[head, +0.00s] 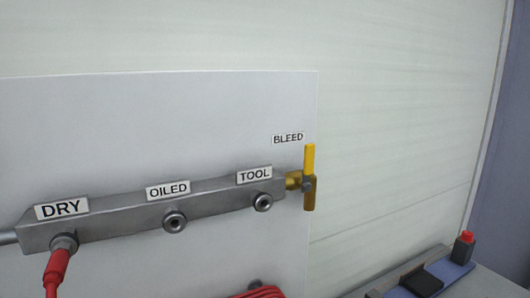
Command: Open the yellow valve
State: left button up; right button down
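The yellow valve (309,161) sits at the right end of a grey metal manifold (120,218), under a sign reading BLEED (288,138). Its brass body (293,181) joins the manifold end. The yellow handle stands upright, crosswise to the manifold, and its lower part looks darker. Neither of my grippers shows in the head view.
The manifold is on a pale panel (150,120) with ports labelled DRY, OILED and TOOL. A red hose (56,268) is plugged in at DRY. Coiled red hose (262,292) shows below. A bench (505,285) with a red-topped item (465,240) is at lower right.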

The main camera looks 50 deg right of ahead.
aim_at(309, 150)
jog(key=k+l, duration=0.2)
jog(key=l, duration=0.15)
jog(key=k+l+z, duration=0.15)
jog(key=l, duration=0.2)
jog(key=k+l, duration=0.15)
jog(key=l, duration=0.2)
jog(key=k+l+z, duration=0.1)
jog(key=l, duration=0.3)
jog(key=k+l+z, duration=0.1)
jog(key=l, duration=0.3)
jog(key=k, duration=0.1)
